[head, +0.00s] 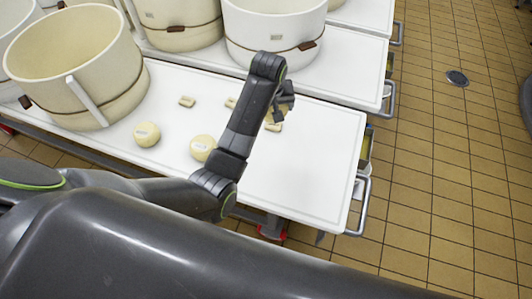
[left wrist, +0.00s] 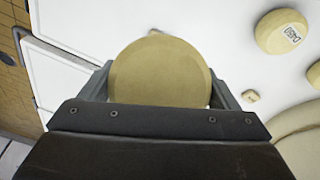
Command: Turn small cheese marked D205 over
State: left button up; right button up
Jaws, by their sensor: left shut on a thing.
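My left gripper (head: 281,109) is over the white table and shut on a round, pale yellow cheese (left wrist: 160,72). In the left wrist view the cheese sits between the two fingers, and the face turned to the camera is plain, with no marking visible. In the head view the gripper and arm hide most of it. I cannot read D205 anywhere. Two other small cheeses, a left one (head: 147,134) and a middle one (head: 203,148), lie on the table with labels too small to read there. In the left wrist view one cheese (left wrist: 281,32) has a label that seems to read D450. My right gripper is not in view.
A large cream vat (head: 112,75) stands on the table's left, with more vats behind, including one (head: 275,28) just beyond the gripper. Small pale blocks (head: 187,101) lie on the white table (head: 310,165). Its right part is clear. Metal handles (head: 359,205) stick out at its right edge.

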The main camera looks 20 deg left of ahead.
pick_arm(q)
jog(key=s+f+n+g+h+p, duration=0.1)
jog(key=s+f+n+g+p, duration=0.1)
jog(key=s+f+g+p, duration=0.3)
jog(key=n+g+h+p, duration=0.1)
jog(key=n+h+p, duration=0.1)
jog(key=n+h, duration=0.1)
send_over(267, 182)
jog(key=w, duration=0.1)
notch_tip(267, 182, down, 7)
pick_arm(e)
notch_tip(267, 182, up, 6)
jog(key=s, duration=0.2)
pick_arm(q)
jog(key=shift+y, duration=0.3)
jog(key=f+b, duration=0.2)
jog(key=b, duration=0.1)
jog(key=f+b, duration=0.5)
jog(key=b, duration=0.1)
jog(key=shift+a+f, duration=0.15)
jog(key=shift+a, duration=0.25)
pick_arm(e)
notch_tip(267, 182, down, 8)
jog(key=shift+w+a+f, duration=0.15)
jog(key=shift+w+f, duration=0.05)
pick_arm(q)
jog(key=shift+f+b, duration=0.4)
jog(key=shift+f, duration=0.2)
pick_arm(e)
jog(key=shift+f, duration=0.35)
